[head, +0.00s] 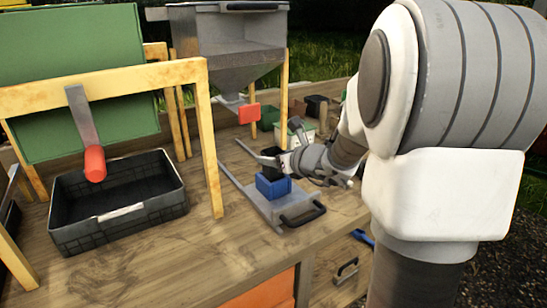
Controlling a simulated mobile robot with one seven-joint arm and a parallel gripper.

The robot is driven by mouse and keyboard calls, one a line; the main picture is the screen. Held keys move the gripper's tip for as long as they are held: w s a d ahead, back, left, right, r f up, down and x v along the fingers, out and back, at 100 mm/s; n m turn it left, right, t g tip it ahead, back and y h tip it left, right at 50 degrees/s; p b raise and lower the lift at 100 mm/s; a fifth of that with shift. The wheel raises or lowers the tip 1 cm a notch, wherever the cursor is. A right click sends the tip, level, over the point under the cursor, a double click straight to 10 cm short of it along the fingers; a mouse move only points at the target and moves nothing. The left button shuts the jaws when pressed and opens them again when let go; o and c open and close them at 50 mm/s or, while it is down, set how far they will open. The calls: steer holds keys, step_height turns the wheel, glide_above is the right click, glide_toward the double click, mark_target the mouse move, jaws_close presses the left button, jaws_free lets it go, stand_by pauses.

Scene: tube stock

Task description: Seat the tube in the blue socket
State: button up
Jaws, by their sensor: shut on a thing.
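The blue socket (273,187) is a small blue block on a grey metal tray (291,209) on the wooden bench. My gripper (279,162) reaches in from the right, just above the socket. It is shut on a dark piece (271,170), which seems to be the tube. The dark piece stands roughly upright over the top of the blue socket. I cannot tell whether its lower end is inside the socket or only above it. My fingers are small here and partly hide it.
A black crate (120,232) stands on the left, under a wooden frame (211,150) with a red-handled lever (95,163). A grey hopper (228,50) with a red block (249,113) stands behind. Small containers (300,130) sit behind my gripper.

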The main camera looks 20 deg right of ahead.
stand_by(0.4)
steer(key=o, duration=1.4)
steer(key=shift+r+p, duration=3.55)
steer(key=shift+r, duration=0.95)
